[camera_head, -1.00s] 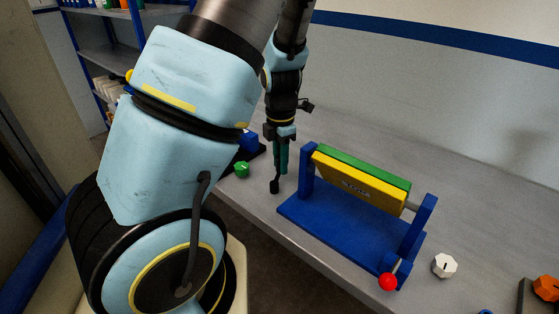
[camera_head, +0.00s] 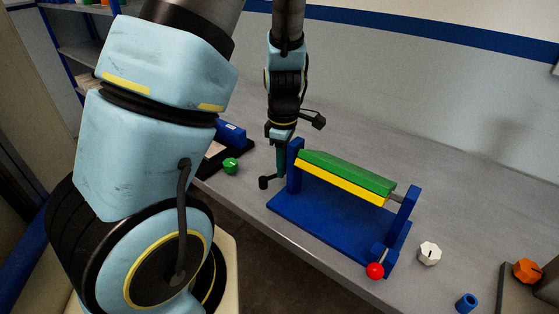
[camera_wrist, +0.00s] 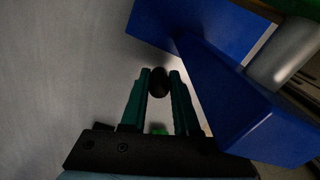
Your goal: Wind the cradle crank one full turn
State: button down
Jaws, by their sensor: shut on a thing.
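The cradle has a blue base (camera_head: 320,222) with two blue uprights and a green and yellow block (camera_head: 345,173) between them. The green face slopes upward; the yellow shows along its lower front edge. At the right upright is a red ball knob (camera_head: 375,271). My gripper (camera_head: 281,176) points down beside the left upright (camera_head: 294,165). In the wrist view my gripper (camera_wrist: 159,84) is shut on a dark round knob (camera_wrist: 159,82) between its teal fingertips. How this knob joins the cradle is hidden. A dark end (camera_head: 264,182) shows by the fingertips in the head view.
A green knob (camera_head: 231,166) and a blue item (camera_head: 232,132) on a dark tray lie left of my gripper. A white knob (camera_head: 430,253), a blue cylinder (camera_head: 466,302) and an orange knob (camera_head: 527,271) are right of the cradle. The bench behind is clear.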

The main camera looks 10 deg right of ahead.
jog(key=shift+s+f+m, duration=0.1)
jog(key=shift+s+m, duration=0.3)
jog(key=shift+m, duration=0.45)
jog(key=shift+s+f+m, duration=0.1)
jog(key=shift+s+m, duration=0.3)
jog(key=shift+m, duration=0.45)
jog(key=c, duration=0.7)
grip_release()
jog(key=shift+r, duration=0.1)
notch_tip(320, 180, up, 11)
jog(key=shift+f, duration=0.1)
